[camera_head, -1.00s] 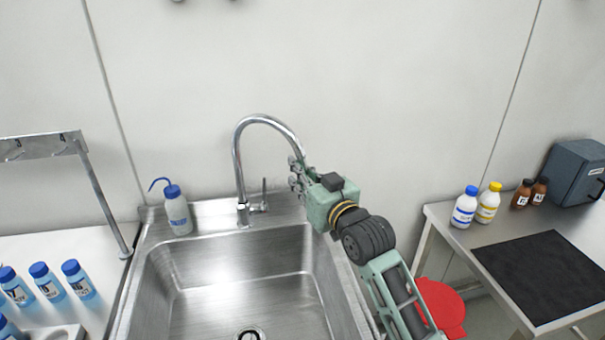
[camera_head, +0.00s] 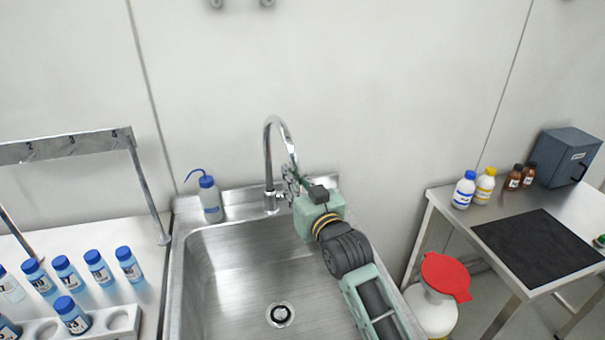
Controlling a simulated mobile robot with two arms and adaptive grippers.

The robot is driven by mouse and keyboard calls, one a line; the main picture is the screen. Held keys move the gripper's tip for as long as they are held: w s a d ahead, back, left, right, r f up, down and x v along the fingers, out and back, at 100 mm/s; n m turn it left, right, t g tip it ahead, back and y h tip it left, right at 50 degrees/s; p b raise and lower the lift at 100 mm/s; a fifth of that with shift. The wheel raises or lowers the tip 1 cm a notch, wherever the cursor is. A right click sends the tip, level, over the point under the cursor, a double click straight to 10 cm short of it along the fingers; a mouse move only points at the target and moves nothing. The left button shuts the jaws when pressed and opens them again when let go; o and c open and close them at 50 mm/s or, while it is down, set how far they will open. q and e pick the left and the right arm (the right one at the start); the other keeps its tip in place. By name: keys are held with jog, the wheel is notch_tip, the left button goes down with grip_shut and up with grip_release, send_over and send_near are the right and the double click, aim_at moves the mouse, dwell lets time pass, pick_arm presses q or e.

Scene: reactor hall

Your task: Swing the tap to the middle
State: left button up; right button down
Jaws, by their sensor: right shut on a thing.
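The chrome tap (camera_head: 268,150) rises from the back ledge of the steel sink (camera_head: 215,270). Its tall curved neck bends over toward the right and front, with its spout end at my right gripper. My right gripper (camera_head: 289,181) is shut on the tap's spout end, and its fingers partly hide that end. My right arm comes in from the lower right over the basin. My left gripper is not in view.
A wash bottle with a blue cap (camera_head: 210,198) stands on the ledge left of the tap. Several blue-capped bottles (camera_head: 97,267) and a metal stand (camera_head: 148,190) are on the left counter. A red-lidded container (camera_head: 437,305) stands right of the sink, before a side table (camera_head: 470,225).

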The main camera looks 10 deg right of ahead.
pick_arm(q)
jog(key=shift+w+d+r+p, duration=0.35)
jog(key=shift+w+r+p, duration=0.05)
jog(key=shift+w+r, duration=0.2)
pick_arm(e)
jog(key=a, duration=0.2)
jog(key=s+a, duration=0.1)
jog(key=shift+a+f, duration=0.3)
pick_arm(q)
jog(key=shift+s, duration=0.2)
pick_arm(e)
jog(key=c, duration=2)
grip_release()
jog(key=o, duration=0.3)
jog(key=shift+s+r, duration=0.25)
jog(key=shift+o, duration=0.3)
jog(key=shift+d, duration=0.1)
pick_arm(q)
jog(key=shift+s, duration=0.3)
pick_arm(e)
jog(key=shift+w, duration=0.15)
